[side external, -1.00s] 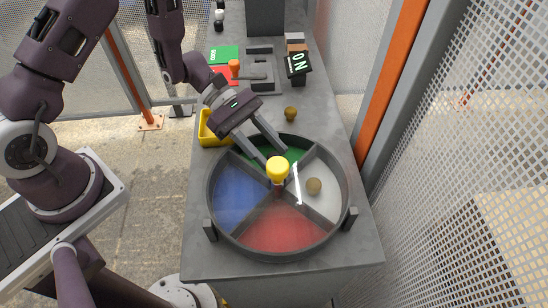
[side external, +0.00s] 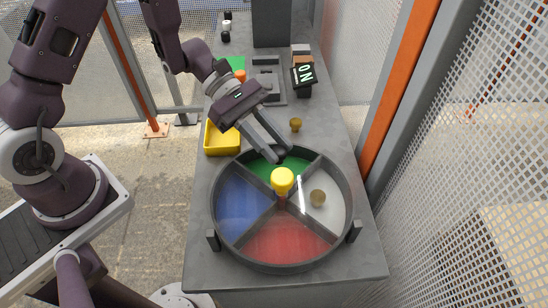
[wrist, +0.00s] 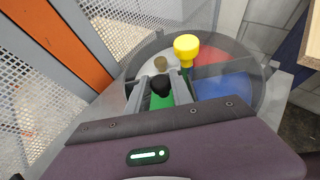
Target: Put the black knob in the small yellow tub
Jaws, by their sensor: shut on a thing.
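The black knob (wrist: 160,84) shows between my fingertips in the wrist view. My gripper (side external: 281,155) is shut on it, over the green compartment at the far side of the round divided tray (side external: 218,238). In the side view the knob is hardly distinguishable from the dark fingertips. I cannot tell exactly how high it is above the tray floor. The small yellow tub (side external: 222,138) stands on the bench left of my gripper, just beyond the tray's rim. The part of the tub that I see inside looks empty.
A yellow-topped post (side external: 282,182) rises at the tray's centre, close to my fingers. A brown knob (side external: 318,198) lies in the white compartment. A gold-brown knob (side external: 295,125) stands on the bench behind the tray. An ON sign (side external: 303,76) is farther back.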

